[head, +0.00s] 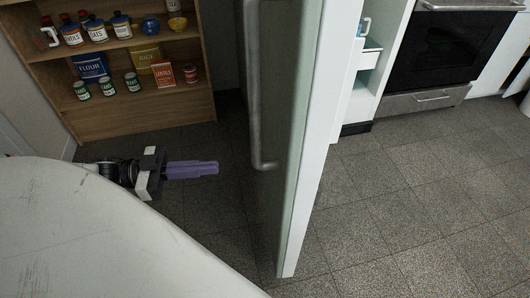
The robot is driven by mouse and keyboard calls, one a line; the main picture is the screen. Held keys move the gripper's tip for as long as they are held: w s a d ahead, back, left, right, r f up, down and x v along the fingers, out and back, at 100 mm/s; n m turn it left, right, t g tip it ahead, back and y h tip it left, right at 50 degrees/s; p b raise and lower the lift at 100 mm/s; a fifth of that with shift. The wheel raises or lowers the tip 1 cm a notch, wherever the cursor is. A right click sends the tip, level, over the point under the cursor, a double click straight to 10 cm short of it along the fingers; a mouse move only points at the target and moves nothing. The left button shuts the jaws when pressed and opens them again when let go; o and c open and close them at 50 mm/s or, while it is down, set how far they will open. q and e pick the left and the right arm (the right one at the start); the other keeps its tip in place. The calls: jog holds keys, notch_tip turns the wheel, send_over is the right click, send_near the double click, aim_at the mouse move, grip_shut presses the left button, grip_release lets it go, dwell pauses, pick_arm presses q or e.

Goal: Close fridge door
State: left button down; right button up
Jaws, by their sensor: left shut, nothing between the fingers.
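The fridge door (285,130) stands open in the middle of the head view, seen nearly edge-on. Its outer face is grey-green and its inner edge is white. A long vertical bar handle (254,85) is on its left face. The white fridge body (392,55) shows to the right behind the door, with part of its inside visible. My left gripper (215,168) has purple fingers, shut and empty. It points right toward the door's outer face, left of the handle's lower end, with a gap between. My right gripper is not in view.
A wooden shelf (150,118) with cans, jars and boxes stands at the back left. An oven (440,50) with a drawer stands at the back right. Dark floor tiles (410,200) are clear right of the door. A partly seen object is at the right edge.

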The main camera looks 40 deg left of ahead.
aim_at(264, 164)
pick_arm(q)
jog(key=b+x, duration=0.4)
jog(key=x, duration=0.9)
jog(key=shift+w+d, duration=0.2)
jog(key=shift+d, duration=0.1)
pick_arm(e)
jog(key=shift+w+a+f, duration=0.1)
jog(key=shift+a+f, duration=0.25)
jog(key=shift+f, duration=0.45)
pick_arm(q)
jog(key=shift+w+d, duration=0.1)
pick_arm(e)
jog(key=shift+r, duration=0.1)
